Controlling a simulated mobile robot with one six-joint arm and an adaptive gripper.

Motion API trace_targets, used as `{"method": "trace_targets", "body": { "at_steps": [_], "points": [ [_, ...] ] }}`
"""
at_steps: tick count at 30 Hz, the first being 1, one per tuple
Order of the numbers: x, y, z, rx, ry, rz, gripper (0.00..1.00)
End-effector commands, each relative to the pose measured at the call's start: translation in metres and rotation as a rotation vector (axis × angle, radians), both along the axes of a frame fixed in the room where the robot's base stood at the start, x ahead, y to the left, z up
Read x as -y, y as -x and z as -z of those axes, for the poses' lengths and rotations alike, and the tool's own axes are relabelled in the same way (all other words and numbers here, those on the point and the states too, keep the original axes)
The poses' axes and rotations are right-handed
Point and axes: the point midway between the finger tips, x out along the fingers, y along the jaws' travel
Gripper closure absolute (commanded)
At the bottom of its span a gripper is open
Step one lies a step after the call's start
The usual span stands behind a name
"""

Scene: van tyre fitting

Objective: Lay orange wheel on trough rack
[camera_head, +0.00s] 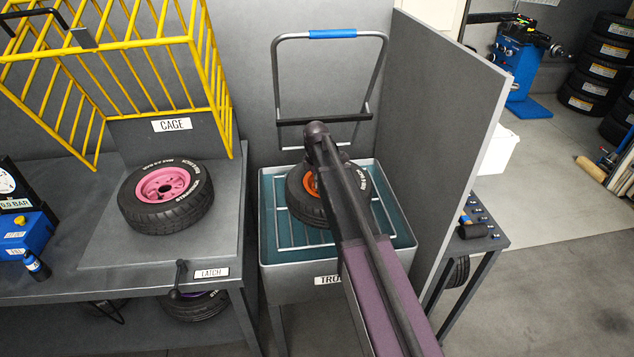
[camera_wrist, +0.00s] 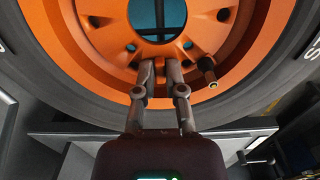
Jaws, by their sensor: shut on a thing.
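The orange wheel (camera_head: 302,204), a black tyre on an orange rim, lies roughly flat over the trough rack (camera_head: 283,238) in the head view. My arm covers its right part. In the wrist view its orange rim (camera_wrist: 90,45) fills the upper picture. My gripper (camera_wrist: 160,66) is shut on the rim, near the centre hole. Teal and dark bars show through that hole. The grey trough (camera_head: 285,286) has teal inside and a wire rack. I cannot tell whether the tyre touches the rack or hangs just above it.
A pink-rimmed wheel (camera_head: 165,195) lies on the left bench below the raised yellow cage (camera_head: 130,40). A grey frame with a blue handle (camera_head: 333,34) stands behind the trough. A grey partition (camera_head: 440,130) closes its right side. A blue device (camera_head: 25,235) sits far left.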

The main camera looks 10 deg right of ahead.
Motion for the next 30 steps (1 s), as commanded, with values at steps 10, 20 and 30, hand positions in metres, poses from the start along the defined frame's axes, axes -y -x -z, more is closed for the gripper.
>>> {"method": "trace_targets", "body": {
  "at_steps": [10, 20, 30],
  "points": [
    [0.0014, 0.0005, 0.0039, -0.001, 0.001, 0.002, 1.0],
    [0.0003, 0.0003, 0.0042, 0.0, 0.0, 0.001, 0.52],
    [-0.0004, 0.0002, 0.0025, 0.0, 0.0, 0.0, 0.52]
  ]
}}
